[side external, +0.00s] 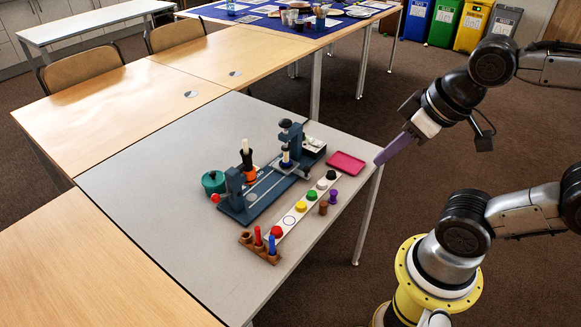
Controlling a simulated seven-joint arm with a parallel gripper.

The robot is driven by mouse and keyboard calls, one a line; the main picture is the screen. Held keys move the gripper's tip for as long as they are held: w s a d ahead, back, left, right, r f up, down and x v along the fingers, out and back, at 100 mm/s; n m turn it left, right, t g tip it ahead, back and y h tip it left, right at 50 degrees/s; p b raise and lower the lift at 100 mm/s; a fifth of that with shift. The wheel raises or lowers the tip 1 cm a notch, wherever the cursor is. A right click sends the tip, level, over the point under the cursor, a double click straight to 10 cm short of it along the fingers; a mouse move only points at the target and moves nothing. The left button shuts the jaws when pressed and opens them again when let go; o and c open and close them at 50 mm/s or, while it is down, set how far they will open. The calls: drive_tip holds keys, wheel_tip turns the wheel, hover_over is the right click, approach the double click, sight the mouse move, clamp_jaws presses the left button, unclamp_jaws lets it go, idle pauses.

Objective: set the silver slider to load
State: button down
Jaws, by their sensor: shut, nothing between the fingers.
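The blue-grey apparatus (231,209) stands on the grey table, with a pale track along its base and an upright post at each end. A small silvery round part (251,197) shows on its base near the left post; I cannot tell for sure that it is the silver slider. The load mark is too small to read. A black and orange piece with a white top (247,160) stands by the track. My gripper (381,160) is shut and empty, in the air at the table's right edge, well apart from the apparatus.
A white strip with coloured knobs (290,219) lies in front of the apparatus. A wooden rack (262,249) holds red and blue pegs. A green pot (213,182) stands left, a pink tray (345,162) right. Brown and purple pegs stand by the strip. The table's left part is clear.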

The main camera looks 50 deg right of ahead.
idle(0.4)
drive_tip(key=c, duration=1.2)
unclamp_jaws()
drive_tip(key=shift+c, duration=0.2)
drive_tip(key=o, duration=0.5)
drive_tip(key=w+r, duration=0.1)
drive_tip(key=w+r+m, duration=0.1)
drive_tip(key=r, duration=0.1)
drive_tip(key=shift+w+r+t, duration=0.1)
drive_tip(key=shift+w+t, duration=0.05)
drive_tip(key=shift+t, duration=0.15)
drive_tip(key=shift+o, duration=0.4)
drive_tip(key=w+d+r+m, duration=0.1)
drive_tip(key=w+r+m, duration=0.1)
drive_tip(key=w, duration=0.5)
drive_tip(key=shift+d+r, duration=0.25)
drive_tip(key=shift+r, duration=0.15)
drive_tip(key=m+g, duration=0.6)
hover_over(307, 167)
wheel_tip(307, 167, down, 22)
wheel_tip(307, 167, down, 14)
drive_tip(key=shift+a+r, duration=0.15)
drive_tip(key=shift+r, duration=0.1)
